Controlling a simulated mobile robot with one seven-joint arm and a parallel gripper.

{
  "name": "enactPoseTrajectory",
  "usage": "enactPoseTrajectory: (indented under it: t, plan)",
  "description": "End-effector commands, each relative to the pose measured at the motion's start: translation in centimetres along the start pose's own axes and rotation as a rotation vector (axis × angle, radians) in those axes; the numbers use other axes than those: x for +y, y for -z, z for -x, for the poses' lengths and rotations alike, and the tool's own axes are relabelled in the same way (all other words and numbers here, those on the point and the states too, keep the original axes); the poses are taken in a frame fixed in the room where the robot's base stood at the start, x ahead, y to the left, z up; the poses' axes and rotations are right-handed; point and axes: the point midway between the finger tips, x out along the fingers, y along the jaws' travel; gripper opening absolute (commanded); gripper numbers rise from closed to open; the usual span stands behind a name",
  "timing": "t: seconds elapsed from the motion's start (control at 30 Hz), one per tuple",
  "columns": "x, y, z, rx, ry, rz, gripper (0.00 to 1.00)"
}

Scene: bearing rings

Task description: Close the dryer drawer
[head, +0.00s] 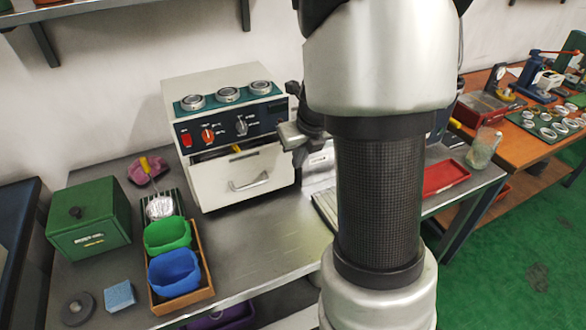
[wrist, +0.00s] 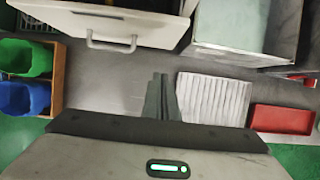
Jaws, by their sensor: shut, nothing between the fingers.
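The dryer (head: 215,88) is a white box with a dark control panel, standing on the metal bench in the head view. Its white drawer (head: 230,185) has a bar handle and stands slightly out, with a dark gap above its front. In the wrist view the drawer front (wrist: 135,30) and handle (wrist: 112,44) show at the top left. My gripper (wrist: 161,84) is shut and empty, in front of and to the right of the handle, apart from it. In the head view my gripper (head: 291,137) shows beside the drawer's right top corner, partly hidden by my arm.
A wooden tray (head: 205,292) with green and blue bins stands left of the drawer, beside a green box (head: 88,222). Three metal rings sit on the dryer top. A ribbed white pad (wrist: 212,98), a grey box (wrist: 245,30) and a red tray (wrist: 293,118) lie to the right.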

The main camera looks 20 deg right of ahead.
Motion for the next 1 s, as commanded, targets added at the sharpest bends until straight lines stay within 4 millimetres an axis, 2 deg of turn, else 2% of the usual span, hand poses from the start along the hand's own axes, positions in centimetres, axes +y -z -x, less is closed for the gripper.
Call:
enactPoseTrajectory:
  t: [0.43,0.5,0.7,1.0]
  plan:
    - [-0.1,0.3,-9.5,0.004,0.000,-0.002,0.00]
    - [0.0,-1.2,-9.4,0.000,0.000,0.000,0.00]
    - [0.0,-3.2,-10.2,0.001,0.000,-0.002,0.00]
    - [0.0,-3.7,-10.3,0.002,0.000,-0.002,0.00]
